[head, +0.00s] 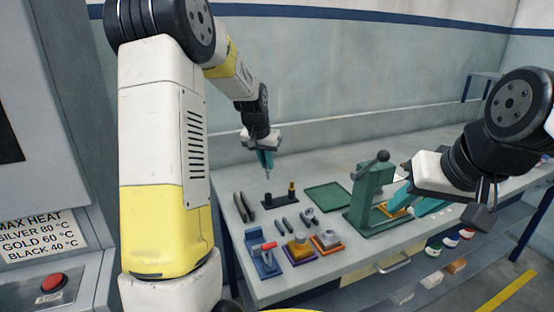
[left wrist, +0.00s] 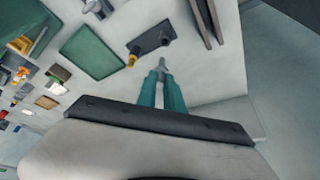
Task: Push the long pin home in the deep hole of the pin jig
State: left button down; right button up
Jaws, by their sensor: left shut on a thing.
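The pin jig (head: 280,201) is a dark plate on the bench with a black socket (head: 268,198) at its left and an upright brass-coloured piece (head: 291,188) at its right. The jig also shows in the left wrist view (left wrist: 152,38). My left gripper (head: 266,165) has teal fingers shut on a slim grey pin (left wrist: 162,63). The pin points down, its lower end above the black socket and apart from it in the head view. The hole's inside is hidden. My right gripper (head: 402,210) is open, at the green press on the right.
A green tray (head: 327,197) lies right of the jig, and a green press (head: 371,198) stands beyond it. Dark tools (head: 244,207) lie left of the jig. A blue fixture (head: 263,256) and small coloured stands (head: 298,248) are in front.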

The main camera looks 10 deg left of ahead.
pick_arm(q)
jog(key=shift+f, duration=2.4)
jog(key=shift+f, duration=2.2)
jog(key=c, duration=1.4)
grip_release()
jog(key=shift+v, duration=3.9)
jog(key=s+d+r+t, duration=0.1)
jog(key=s+d+r, duration=0.2)
jog(key=s+r, duration=0.95)
jog(key=shift+n+t+h, duration=0.4)
jog(key=shift+n+h, duration=0.3)
jog(key=s, duration=0.5)
jog(key=s+d, duration=0.1)
jog(key=s, duration=0.5)
jog(key=s+d+r, duration=0.1)
jog(key=s, duration=0.5)
jog(key=shift+d, duration=0.15)
